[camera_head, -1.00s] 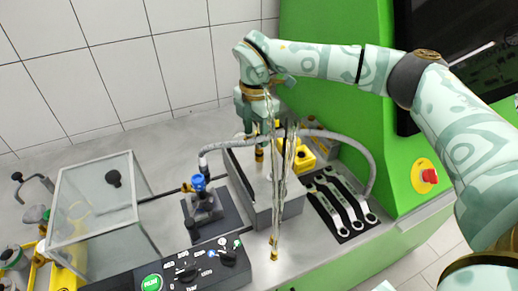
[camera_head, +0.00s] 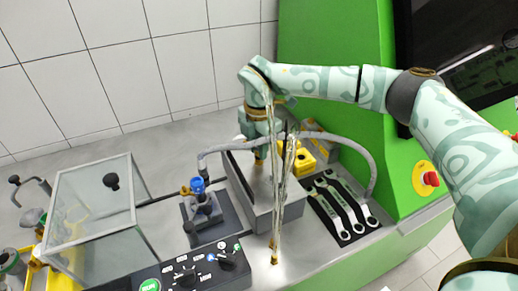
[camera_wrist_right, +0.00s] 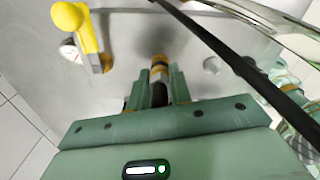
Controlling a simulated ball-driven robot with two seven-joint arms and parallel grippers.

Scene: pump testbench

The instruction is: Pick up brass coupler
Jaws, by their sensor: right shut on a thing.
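My right gripper (camera_head: 259,158) points down over the grey block-like housing in the middle of the bench, partly behind the clear hanging strands. In the right wrist view its two green fingers (camera_wrist_right: 160,82) are close together on the brass coupler (camera_wrist_right: 158,66), a small yellow-gold cylinder with a dark band. In the head view only a small brass bit shows at the fingertips. I cannot tell whether the coupler touches the surface below. My left gripper is not in view.
Clear strands (camera_head: 276,190) with brass ends hang before the grey housing (camera_head: 285,213). A grey hose (camera_head: 345,141) arches around it. Wrenches lie on a black mat (camera_head: 328,214) at right. A blue-topped valve (camera_head: 198,190), a glass box (camera_head: 95,205) and a control panel (camera_head: 175,273) stand left.

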